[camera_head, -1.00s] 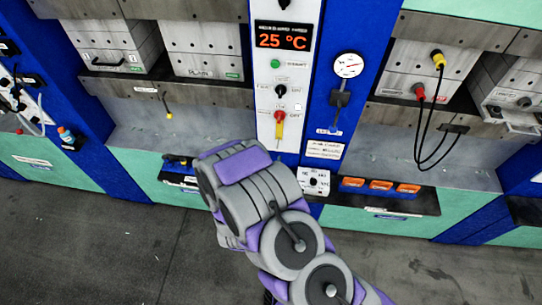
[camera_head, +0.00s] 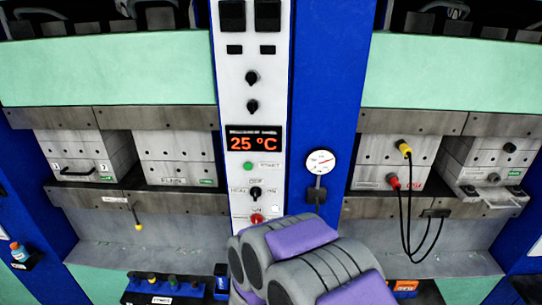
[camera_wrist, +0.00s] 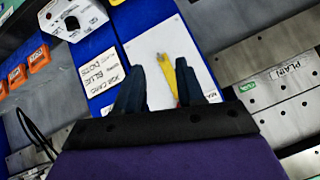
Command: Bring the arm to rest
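My arm (camera_head: 305,265) shows at the bottom centre of the head view as grey and purple links, in front of the lower control panel. My gripper itself does not show in that view. In the wrist view my gripper (camera_wrist: 160,68) has its two dark fingers apart, with no held object visible between them.
The temperature display (camera_head: 254,139) reads 25 °C. A round gauge (camera_head: 319,162) is on the blue column right of it. Presses stand on both sides. Black cables (camera_head: 407,215) hang at the right.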

